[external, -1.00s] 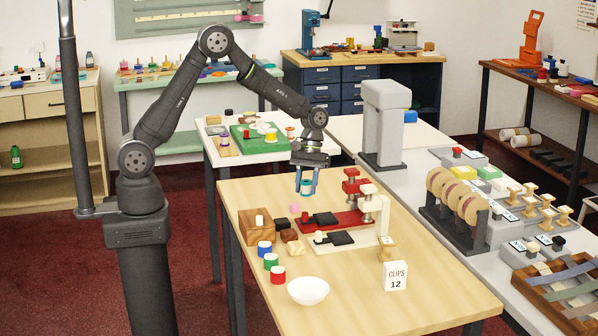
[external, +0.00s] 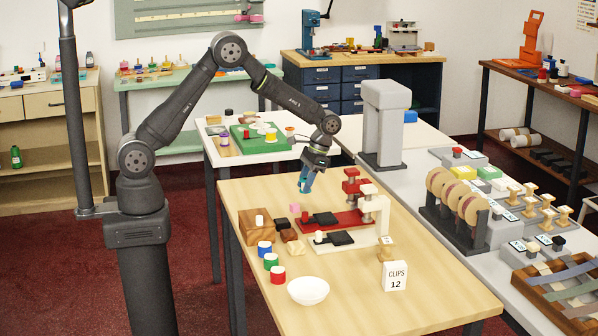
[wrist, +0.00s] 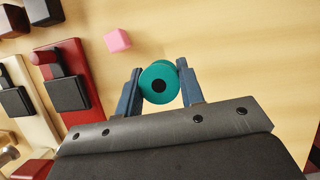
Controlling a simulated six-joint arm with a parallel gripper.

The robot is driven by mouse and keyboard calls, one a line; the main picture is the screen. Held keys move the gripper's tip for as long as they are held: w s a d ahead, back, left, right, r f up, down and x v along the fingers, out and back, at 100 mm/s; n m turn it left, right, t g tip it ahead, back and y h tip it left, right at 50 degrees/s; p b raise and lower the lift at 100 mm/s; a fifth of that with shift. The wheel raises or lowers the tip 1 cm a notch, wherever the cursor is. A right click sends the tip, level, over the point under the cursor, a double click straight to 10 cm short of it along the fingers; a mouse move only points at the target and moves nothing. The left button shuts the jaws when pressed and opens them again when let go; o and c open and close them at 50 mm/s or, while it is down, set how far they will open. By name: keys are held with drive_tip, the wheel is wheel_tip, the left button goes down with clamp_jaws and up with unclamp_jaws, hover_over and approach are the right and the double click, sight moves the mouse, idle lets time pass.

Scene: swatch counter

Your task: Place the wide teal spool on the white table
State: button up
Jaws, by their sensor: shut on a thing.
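The teal spool (wrist: 158,80) sits between the two blue fingers of my gripper (wrist: 159,88) in the wrist view, its round end with a dark centre hole facing the camera. In the external view my gripper (external: 305,184) is shut on it, tilted, above the back part of the wooden table; the spool is mostly covered by the fingers there. The white table (external: 262,157) stands behind the wooden table, to the left of and beyond my gripper.
A green board (external: 252,142) with several small items lies on the white table. On the wooden table (external: 385,310) are a pink cube (external: 295,208), red and white clamp stands (external: 352,190), a wooden block (external: 253,228), a white bowl (external: 308,291) and a clips card (external: 395,276). A grey machine (external: 384,125) stands right.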

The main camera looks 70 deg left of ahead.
drive_tip(key=s+d+r+n+t+h, duration=0.1)
drive_tip(key=s+d+r+n, duration=0.3)
drive_tip(key=d, duration=0.2)
drive_tip(key=s+d+r+n+h, duration=0.2)
drive_tip(key=s+d+r+n, duration=0.15)
drive_tip(key=d, duration=0.25)
hover_over(306, 206)
drive_tip(key=shift+n, duration=0.35)
wheel_tip(306, 206, down, 7)
drive_tip(key=shift+s+f, duration=0.1)
drive_tip(key=shift+f, duration=2)
drive_tip(key=o, duration=0.6)
drive_tip(key=shift+f, duration=0.15)
drive_tip(key=o, duration=0.4)
drive_tip(key=shift+o, duration=0.2)
